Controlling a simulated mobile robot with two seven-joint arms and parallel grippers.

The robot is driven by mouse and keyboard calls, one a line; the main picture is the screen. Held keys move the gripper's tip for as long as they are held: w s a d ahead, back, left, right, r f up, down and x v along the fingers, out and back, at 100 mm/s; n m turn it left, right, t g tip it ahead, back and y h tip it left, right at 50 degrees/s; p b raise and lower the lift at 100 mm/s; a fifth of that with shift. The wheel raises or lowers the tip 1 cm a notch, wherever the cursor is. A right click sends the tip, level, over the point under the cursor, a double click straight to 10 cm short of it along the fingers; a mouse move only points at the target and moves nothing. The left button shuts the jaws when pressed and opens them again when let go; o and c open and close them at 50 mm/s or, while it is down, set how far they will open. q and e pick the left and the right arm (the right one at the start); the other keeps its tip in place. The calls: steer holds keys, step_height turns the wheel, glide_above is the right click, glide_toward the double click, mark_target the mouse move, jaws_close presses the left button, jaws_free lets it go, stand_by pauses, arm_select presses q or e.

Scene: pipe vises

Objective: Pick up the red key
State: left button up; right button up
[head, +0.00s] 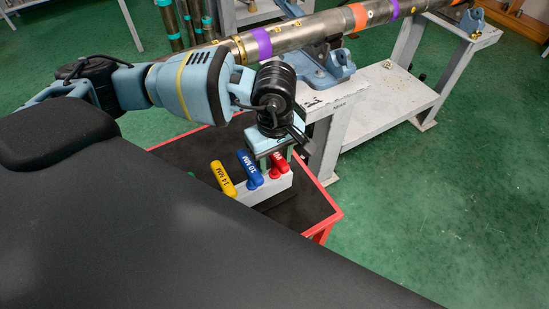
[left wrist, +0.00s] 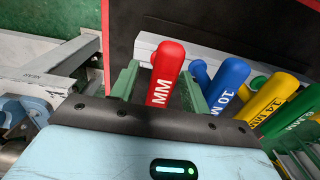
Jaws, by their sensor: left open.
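The red key (head: 279,162) stands in a light grey holder (head: 262,189) on the cart, partly hidden by my left gripper in the head view. In the left wrist view the red key (left wrist: 165,75) shows its handle with white "MM" lettering. My left gripper (left wrist: 159,85) is open, with one green finger on each side of the red handle. The fingers look apart from the handle. In the head view my left gripper (head: 271,155) points down over the holder. My right gripper is not in view.
A blue key (head: 249,168) and a yellow key (head: 222,178) stand in the same holder, left of the red one. A green key (left wrist: 297,112) is beyond them. The cart has a black top and red rim (head: 325,222). A long pipe (head: 310,32) rests in a blue-grey vise (head: 322,68) behind.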

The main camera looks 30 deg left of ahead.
arm_select(q)
jaws_close()
steer(key=shift+r, duration=0.1)
step_height(320, 180, up, 10)
steer(key=shift+f, duration=0.1)
stand_by(0.6)
